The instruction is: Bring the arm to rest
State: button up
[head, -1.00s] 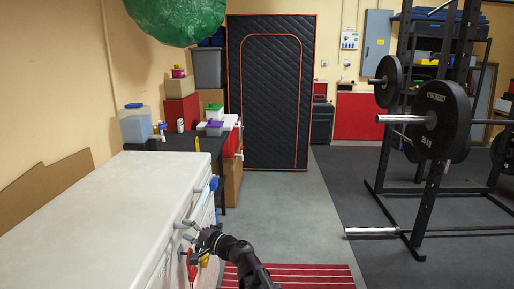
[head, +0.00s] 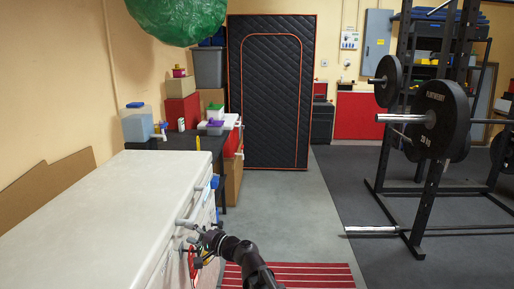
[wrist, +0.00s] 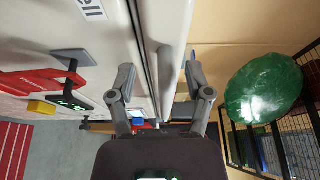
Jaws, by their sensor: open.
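My gripper (head: 204,243) is at the side of a white chest (head: 100,210), just below its top edge and beside a grey handle bar (head: 186,223). In the wrist view my gripper (wrist: 160,78) is open, with its two grey fingers spread apart. The handle bar (wrist: 166,85) shows between the fingers in that picture. Nothing is held. I cannot tell whether a finger touches the bar.
Red and yellow items (wrist: 42,107) hang on the chest's side close to my gripper. A red striped mat (head: 290,276) lies on the floor below. A squat rack (head: 430,150) with a loaded barbell stands right. The grey floor (head: 285,215) between is clear.

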jog(key=s+d+f+n+g+h, duration=0.2)
jog(key=s+d+f+n+h, duration=0.15)
jog(key=d+f, duration=0.45)
jog(key=s+d+f+n+g+h, duration=0.25)
jog(key=d+f+h, duration=0.3)
jog(key=d, duration=0.45)
jog(key=s+d+f+m+g+h, duration=0.1)
jog(key=s+d+f+h, duration=0.25)
jog(key=d, duration=0.65)
jog(key=s+d+f+g+h, duration=0.2)
jog(key=s+d+h, duration=0.15)
jog(key=d, duration=0.55)
notch_tip(320, 180, up, 29)
jog(key=p, duration=2.9)
jog(key=shift+h, duration=0.3)
